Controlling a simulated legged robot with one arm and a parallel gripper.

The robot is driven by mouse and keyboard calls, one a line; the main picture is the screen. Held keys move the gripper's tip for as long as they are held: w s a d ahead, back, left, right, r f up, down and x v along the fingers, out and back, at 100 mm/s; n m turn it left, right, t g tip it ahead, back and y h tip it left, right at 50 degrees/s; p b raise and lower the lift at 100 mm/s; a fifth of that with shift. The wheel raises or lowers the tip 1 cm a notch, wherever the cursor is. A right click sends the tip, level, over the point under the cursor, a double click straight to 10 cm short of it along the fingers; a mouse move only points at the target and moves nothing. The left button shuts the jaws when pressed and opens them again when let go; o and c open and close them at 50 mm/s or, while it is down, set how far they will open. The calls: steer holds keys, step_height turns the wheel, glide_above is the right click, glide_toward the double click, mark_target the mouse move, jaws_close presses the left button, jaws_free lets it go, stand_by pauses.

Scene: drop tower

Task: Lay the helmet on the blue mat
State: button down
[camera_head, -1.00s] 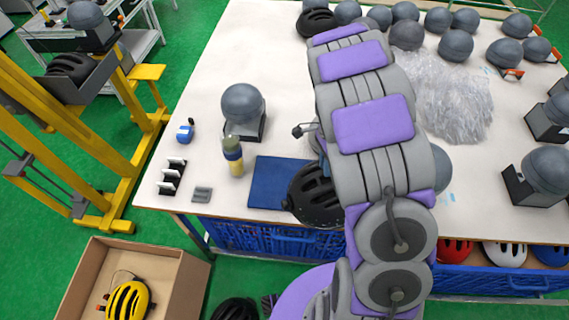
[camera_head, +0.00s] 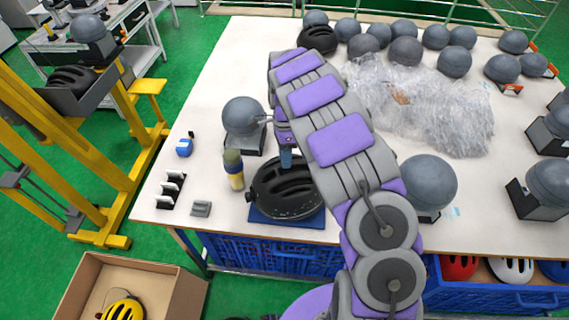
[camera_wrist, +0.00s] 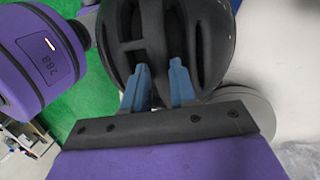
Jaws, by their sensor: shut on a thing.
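The black helmet (camera_head: 282,190) is over the blue mat (camera_head: 290,221) near the table's front edge. It hides most of the mat; only the front strip and corners show. I cannot tell for sure whether the helmet touches the mat or is slightly above it. My gripper (camera_head: 287,160) comes down on the helmet's upper back side, partly hidden by my arm. In the wrist view the two blue fingers (camera_wrist: 160,88) are closed on the ribs of the helmet (camera_wrist: 208,35), whose vents fill the top of the picture.
A yellow-and-grey bottle (camera_head: 233,170) stands close left of the helmet. A grey headform (camera_head: 242,115) stands behind it. A black rack (camera_head: 171,190) and a small grey block (camera_head: 201,208) lie to the left. Crumpled clear plastic (camera_head: 430,105) covers the right middle. A yellow tower (camera_head: 120,195) stands beyond the left edge.

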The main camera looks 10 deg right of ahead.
steer(key=shift+d+f, duration=0.25)
steer(key=shift+d, duration=0.05)
steer(key=shift+d+f+b, duration=0.25)
steer(key=shift+f, duration=0.3)
steer(key=shift+d+f+b, duration=0.25)
steer(key=shift+f, duration=0.65)
steer(key=shift+a, duration=0.5)
steer(key=c, duration=1.1)
jaws_free()
steer(key=shift+a, duration=0.15)
steer(key=shift+o, duration=1)
steer(key=shift+d, duration=0.45)
steer(key=a+p+v, duration=0.1)
steer(key=p+v, duration=0.2)
steer(key=v, duration=0.8)
steer(key=s+d+r+n, duration=0.3)
steer(key=s+d+r, duration=0.1)
steer(key=s+r, duration=0.45)
steer(key=s+a+r+n, duration=0.1)
steer(key=s+n, duration=0.6)
steer(key=s, duration=0.9)
steer(key=s+a+r+n+t, duration=0.1)
steer(key=s+n, duration=0.6)
steer(key=s, duration=1)
steer(key=shift+s+a+r+n+t+h, duration=0.2)
steer(key=shift+r+n+t+h, duration=0.1)
steer(key=shift+r+n, duration=0.1)
